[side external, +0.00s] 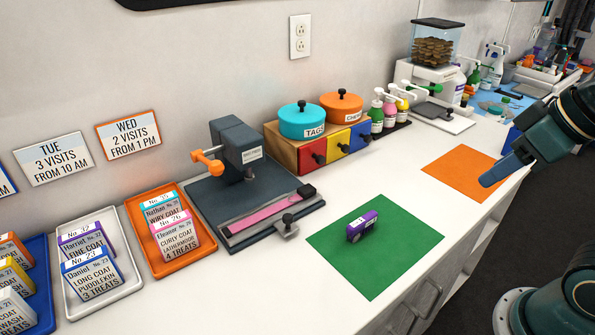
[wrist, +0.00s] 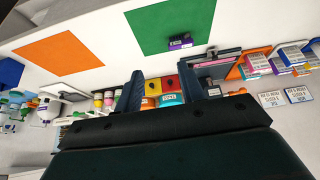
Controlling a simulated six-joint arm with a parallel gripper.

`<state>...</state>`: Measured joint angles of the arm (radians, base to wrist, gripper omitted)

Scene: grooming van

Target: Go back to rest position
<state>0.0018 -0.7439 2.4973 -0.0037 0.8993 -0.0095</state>
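My gripper (side external: 488,180) hangs in the air at the right of the side view, above the orange mat (side external: 463,172) and clear of the counter. In the wrist view my gripper (wrist: 164,86) shows two dark blue fingers set wide apart, with nothing between them. It is open and empty. A small purple device (side external: 362,226) with dark and pale parts lies on the green mat (side external: 400,253), well away from my gripper. It also shows in the upside-down wrist view (wrist: 180,43).
A grey press (side external: 235,153) with a pink strip stands left of the green mat. Behind are a drawer box (side external: 300,155) with lidded pots, pump bottles (side external: 377,115) and a treat dispenser (side external: 437,50). Labelled boxes sit in orange (side external: 135,232) and white (side external: 72,302) trays. The counter's front is mostly clear.

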